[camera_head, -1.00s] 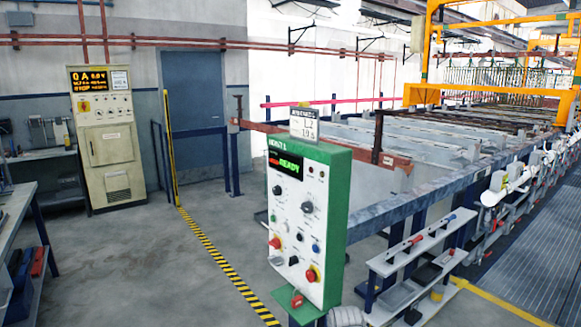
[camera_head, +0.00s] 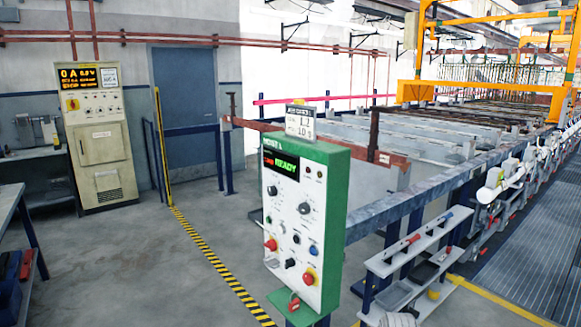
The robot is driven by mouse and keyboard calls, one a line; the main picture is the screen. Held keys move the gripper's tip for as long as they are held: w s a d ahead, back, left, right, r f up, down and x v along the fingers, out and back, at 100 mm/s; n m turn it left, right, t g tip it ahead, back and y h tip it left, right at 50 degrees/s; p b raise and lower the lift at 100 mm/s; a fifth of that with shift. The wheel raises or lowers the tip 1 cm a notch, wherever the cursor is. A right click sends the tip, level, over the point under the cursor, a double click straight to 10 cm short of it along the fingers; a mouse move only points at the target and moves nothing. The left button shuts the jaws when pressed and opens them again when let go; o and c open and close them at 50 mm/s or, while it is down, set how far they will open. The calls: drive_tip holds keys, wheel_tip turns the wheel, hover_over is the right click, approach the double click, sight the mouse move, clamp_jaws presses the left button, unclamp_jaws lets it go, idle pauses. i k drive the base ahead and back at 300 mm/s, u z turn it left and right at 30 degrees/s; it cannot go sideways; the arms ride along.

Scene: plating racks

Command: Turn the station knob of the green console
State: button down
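The green console (camera_head: 334,230) stands upright at the centre of the head view, with a white front panel and a small display reading READY (camera_head: 284,165). Two dark round knobs sit on the upper panel: a larger one (camera_head: 305,208) and a smaller one (camera_head: 272,191) to its upper left. I cannot read which is labelled as the station knob. Red buttons, small coloured lamps and other controls fill the lower panel. A small sign (camera_head: 300,122) stands on top of the console. My gripper is not in view.
A railed tank line (camera_head: 420,195) runs back behind the console on the right. A low shelf rack (camera_head: 418,245) stands right of it. A beige cabinet (camera_head: 100,150) and a workbench (camera_head: 12,205) are at left. Open floor with a striped line (camera_head: 215,262) lies left of the console.

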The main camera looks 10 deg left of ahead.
sight(271, 191)
drive_tip(key=k, duration=0.85)
drive_tip(key=u, duration=0.5)
drive_tip(key=i, duration=0.95)
